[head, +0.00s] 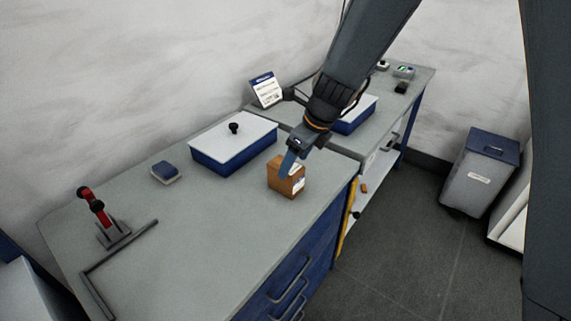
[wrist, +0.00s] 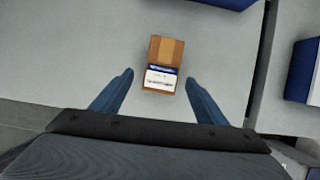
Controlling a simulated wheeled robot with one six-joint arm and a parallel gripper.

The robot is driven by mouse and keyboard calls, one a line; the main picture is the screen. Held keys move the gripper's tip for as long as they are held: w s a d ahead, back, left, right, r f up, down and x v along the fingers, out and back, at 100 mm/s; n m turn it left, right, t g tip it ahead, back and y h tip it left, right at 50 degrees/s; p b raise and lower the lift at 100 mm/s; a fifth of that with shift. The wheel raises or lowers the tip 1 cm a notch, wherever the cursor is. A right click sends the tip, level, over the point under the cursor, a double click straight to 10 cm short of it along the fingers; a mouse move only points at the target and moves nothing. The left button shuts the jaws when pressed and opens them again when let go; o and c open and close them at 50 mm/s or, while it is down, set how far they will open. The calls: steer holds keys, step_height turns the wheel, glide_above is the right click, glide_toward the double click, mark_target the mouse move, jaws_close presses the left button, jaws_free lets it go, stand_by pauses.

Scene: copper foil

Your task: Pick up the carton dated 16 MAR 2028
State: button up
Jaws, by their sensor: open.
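A small brown carton (head: 286,179) stands on the grey worktop near its right edge, with a white label on its side. In the wrist view the carton (wrist: 166,50) lies ahead of and between the fingertips, its blue and white label facing my gripper. The print is too small to read, so I cannot tell its date. My gripper (wrist: 158,80) is open and empty. In the head view my gripper (head: 290,160) overlaps the top of the carton; the wrist view shows no finger touching it.
A blue box with a white lid (head: 233,143) stands behind the carton. A blue-grey block (head: 166,173) and a red-handled clamp (head: 97,207) are to the left. A white sign (head: 265,90) stands at the back. A grey bin (head: 473,172) is on the floor at right.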

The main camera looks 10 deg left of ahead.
steer(key=shift+w+a+f+m+b, duration=0.3)
steer(key=shift+w+f+m+b, duration=0.1)
steer(key=shift+w+f, duration=0.4)
steer(key=a+f, duration=0.1)
steer(key=f, duration=0.1)
steer(key=shift+w+a+f, duration=0.1)
steer(key=shift+a+f, duration=0.25)
steer(key=shift+f, duration=0.05)
steer(key=shift+x, duration=2.2)
steer(key=shift+w+a+r, duration=0.1)
steer(key=shift+a, duration=0.1)
steer(key=shift+c, duration=0.4)
steer(key=c, duration=1.3)
